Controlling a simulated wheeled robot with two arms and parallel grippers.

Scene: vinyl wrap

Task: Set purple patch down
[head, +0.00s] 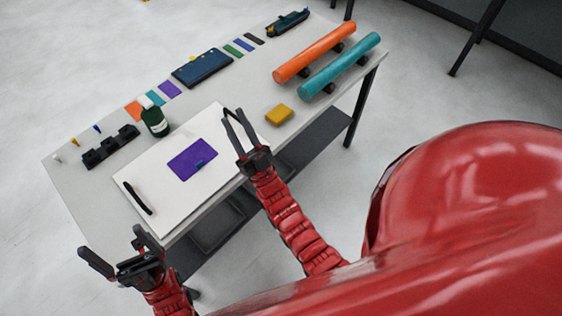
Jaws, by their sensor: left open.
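The purple patch (186,160) lies flat on a white board (225,125) near the front of the table. A small dark bluish mark or object (198,164) shows on its lower right part; I cannot tell what it is. My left gripper (108,239) is open and empty, off the front left corner of the table, apart from the patch. My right gripper (233,111) stands to the right of the patch, over the board's right edge. Its fingers are apart with nothing visible between them.
A black strip-like tool (138,198) lies on the board's left. A dark green bottle (155,122) stands behind it. Colour swatches (169,90), a dark blue tray (202,67), a yellow block (279,115), and orange (314,52) and teal (340,66) rolls occupy the table (255,80).

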